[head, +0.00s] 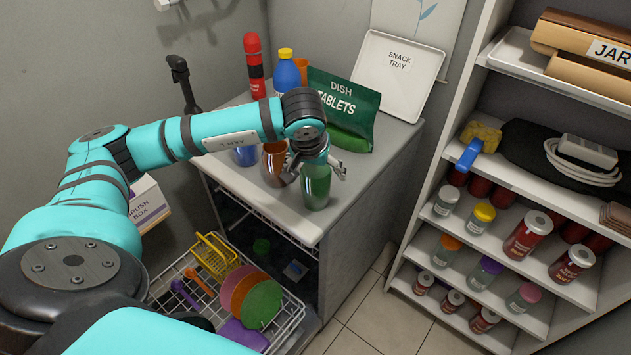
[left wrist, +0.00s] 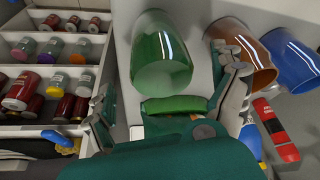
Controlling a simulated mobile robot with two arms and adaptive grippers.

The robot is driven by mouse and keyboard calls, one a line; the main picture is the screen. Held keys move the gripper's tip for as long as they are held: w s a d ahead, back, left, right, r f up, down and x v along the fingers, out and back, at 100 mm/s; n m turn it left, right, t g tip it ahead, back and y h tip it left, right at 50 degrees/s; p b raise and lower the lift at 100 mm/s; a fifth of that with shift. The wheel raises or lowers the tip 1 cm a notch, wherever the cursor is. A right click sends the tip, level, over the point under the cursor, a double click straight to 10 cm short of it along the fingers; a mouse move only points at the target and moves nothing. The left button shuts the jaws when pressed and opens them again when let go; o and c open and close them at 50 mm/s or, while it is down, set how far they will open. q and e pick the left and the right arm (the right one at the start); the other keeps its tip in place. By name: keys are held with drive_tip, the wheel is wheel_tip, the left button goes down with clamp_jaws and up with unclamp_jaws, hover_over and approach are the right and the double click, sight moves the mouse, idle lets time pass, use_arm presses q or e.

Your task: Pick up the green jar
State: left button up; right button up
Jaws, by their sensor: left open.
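The green jar (head: 315,188) is a glossy, dark green vessel standing upright near the front edge of the grey counter. It also shows in the left wrist view (left wrist: 160,58), ahead of my fingers. My left gripper (head: 317,167) is open above and behind the jar, with one finger to each side of it. In the left wrist view my left gripper (left wrist: 170,92) has its right finger in front of a brown cup, and its left finger stands clear of the jar. I cannot tell whether either finger touches anything. My right gripper is out of view.
The brown cup (head: 275,163) and a blue cup (head: 245,155) stand left of the jar. A dish tablets bag (head: 343,108), a blue bottle (head: 287,75) and a red bottle (head: 254,65) are behind. Shelves with several jars (head: 528,233) rise to the right.

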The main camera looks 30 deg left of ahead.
use_arm(q)
drive_tip(key=shift+w+f, duration=0.25)
drive_tip(key=shift+f, duration=0.45)
drive_tip(key=p+x, duration=0.1)
drive_tip(key=x, duration=0.1)
drive_tip(key=p+x, duration=0.1)
drive_tip(key=x, duration=0.1)
drive_tip(key=shift+a, duration=0.25)
drive_tip(key=shift+w+a+f, duration=0.1)
drive_tip(key=shift+w+f, duration=0.2)
drive_tip(key=shift+f, duration=0.25)
drive_tip(key=shift+s, duration=0.1)
drive_tip(key=c, duration=1.3)
